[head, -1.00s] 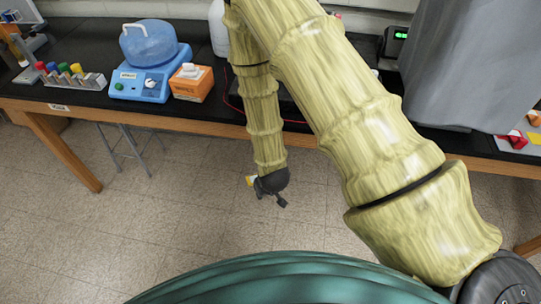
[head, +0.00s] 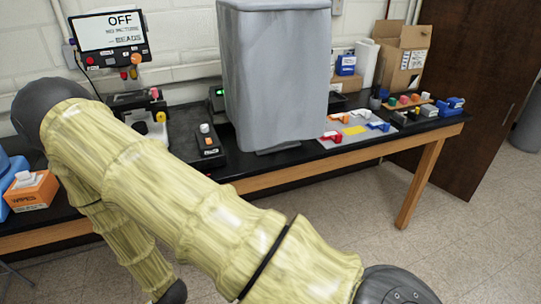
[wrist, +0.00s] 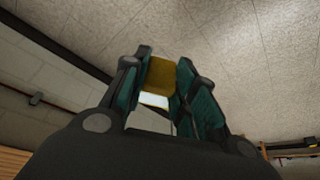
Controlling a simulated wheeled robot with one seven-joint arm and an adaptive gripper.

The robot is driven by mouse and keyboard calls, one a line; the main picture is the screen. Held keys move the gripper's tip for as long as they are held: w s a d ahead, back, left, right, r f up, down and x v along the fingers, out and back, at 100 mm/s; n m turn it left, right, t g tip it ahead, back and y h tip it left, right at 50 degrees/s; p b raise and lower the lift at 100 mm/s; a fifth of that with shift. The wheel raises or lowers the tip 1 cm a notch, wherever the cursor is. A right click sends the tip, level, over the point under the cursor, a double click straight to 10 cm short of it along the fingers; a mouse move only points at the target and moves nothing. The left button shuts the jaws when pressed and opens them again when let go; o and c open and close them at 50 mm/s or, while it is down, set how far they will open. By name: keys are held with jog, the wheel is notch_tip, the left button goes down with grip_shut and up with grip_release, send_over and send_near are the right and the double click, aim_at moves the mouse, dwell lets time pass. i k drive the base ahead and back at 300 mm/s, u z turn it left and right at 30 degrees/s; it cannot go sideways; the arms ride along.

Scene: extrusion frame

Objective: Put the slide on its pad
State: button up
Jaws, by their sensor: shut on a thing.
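My gripper (wrist: 168,80) shows in the wrist view with its teal-lined fingers shut on a small yellow piece (wrist: 161,74) with a pale white part below it. This looks like the slide, though much of it is hidden by the fingers. In the head view the gripper is out of the picture, below my arm at lower left. A flat yellow patch (head: 354,131), which may be the pad, lies on a light grey board (head: 342,142) on the bench at right. My gripper is well away from it.
A large grey cabinet-like box (head: 275,75) stands on the black bench (head: 290,160), left of the board. Red, orange and blue clips (head: 378,126) surround the yellow patch. Small coloured items (head: 405,100) and a cardboard box (head: 402,55) stand beyond. The floor in front is clear.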

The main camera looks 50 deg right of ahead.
aim_at(354, 130)
jog(key=u, duration=1.85)
jog(key=k, duration=2.7)
jog(key=z, duration=2.4)
